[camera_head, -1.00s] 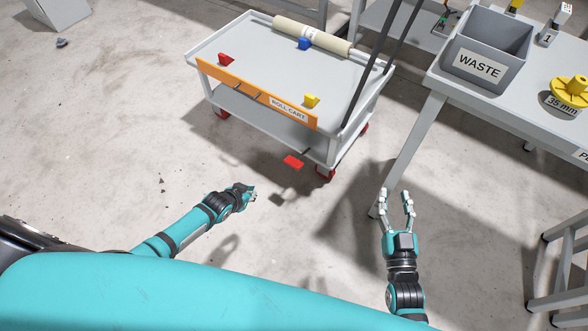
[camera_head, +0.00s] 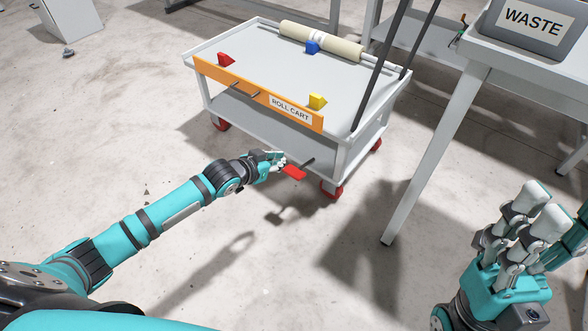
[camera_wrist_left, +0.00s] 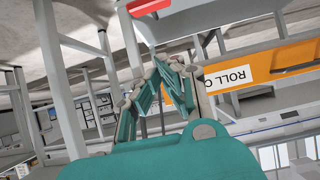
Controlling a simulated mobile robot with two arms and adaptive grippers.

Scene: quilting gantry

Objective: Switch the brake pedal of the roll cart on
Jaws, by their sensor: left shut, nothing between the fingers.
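The grey roll cart (camera_head: 345,165) stands at upper middle in the head view, with an orange "ROLL CART" front strip (camera_head: 225,82). Its red brake pedal (camera_head: 294,173) sticks out low at the front on a dark stem. My left gripper (camera_head: 281,160) is shut and empty, right at the pedal's upper left; I cannot tell whether they touch. In the left wrist view, the shut fingers (camera_wrist_left: 160,62) lie just below the red pedal (camera_wrist_left: 148,6). My right gripper (camera_head: 538,210) is open and empty at lower right.
A roll (camera_head: 340,45) and red, blue and yellow blocks sit on the cart top. Two dark poles rise at its right side. A table with a grey WASTE bin (camera_head: 500,42) stands at the right, its leg near the cart.

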